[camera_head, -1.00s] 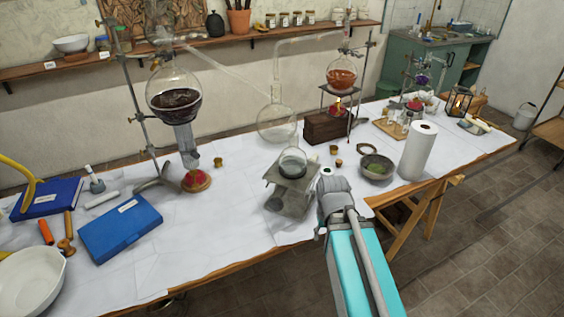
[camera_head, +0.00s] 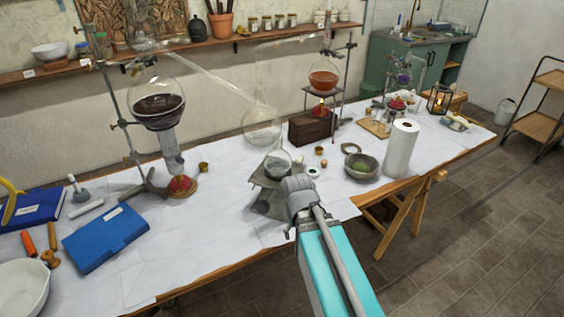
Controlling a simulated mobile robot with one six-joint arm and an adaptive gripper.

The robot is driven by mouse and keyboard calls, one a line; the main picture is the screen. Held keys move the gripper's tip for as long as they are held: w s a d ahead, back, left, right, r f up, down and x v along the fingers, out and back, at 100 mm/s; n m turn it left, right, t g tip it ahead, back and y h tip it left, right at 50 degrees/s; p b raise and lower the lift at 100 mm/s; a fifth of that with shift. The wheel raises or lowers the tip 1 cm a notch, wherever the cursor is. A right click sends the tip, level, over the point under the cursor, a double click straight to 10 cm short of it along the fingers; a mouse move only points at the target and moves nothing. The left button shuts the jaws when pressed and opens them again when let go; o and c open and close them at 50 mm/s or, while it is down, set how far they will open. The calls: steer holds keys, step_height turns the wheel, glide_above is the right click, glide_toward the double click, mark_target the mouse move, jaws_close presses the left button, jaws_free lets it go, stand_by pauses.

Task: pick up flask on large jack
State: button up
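A small clear round-bottomed flask (camera_head: 278,164) with some liquid in it sits on top of the grey lab jack (camera_head: 262,181), near the front edge of the white-covered table. My arm reaches in from the bottom of the picture, and its grey wrist covers the right part of the jack, just below the flask in the picture. My gripper's fingers are hidden behind the wrist, so I cannot see their state or whether they touch the flask.
A large clear flask (camera_head: 261,124) stands behind the small one. A wooden block (camera_head: 311,127) is behind right. A stone bowl (camera_head: 361,165) and paper roll (camera_head: 400,150) stand right. A burner (camera_head: 180,185) and blue box (camera_head: 106,239) are left.

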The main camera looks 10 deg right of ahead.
steer(key=w+r+n+h+b, duration=0.1)
steer(key=w+n+h, duration=0.4)
steer(key=w+n, duration=0.3)
steer(key=n+t+h+b, duration=0.2)
steer(key=n+t+h, duration=0.4)
steer(key=n+h, duration=0.6)
glide_toward(278, 155)
steer(key=w+a+r, duration=0.2)
steer(key=a+r, duration=0.1)
steer(key=r, duration=0.2)
steer(key=shift+s+a+r+n+y, duration=0.1)
steer(key=shift+s+a+n+y, duration=0.1)
steer(key=shift+s+n+y, duration=0.15)
steer(key=shift+w+d, duration=0.15)
steer(key=shift+x, duration=4.15)
steer(key=shift+d, duration=0.1)
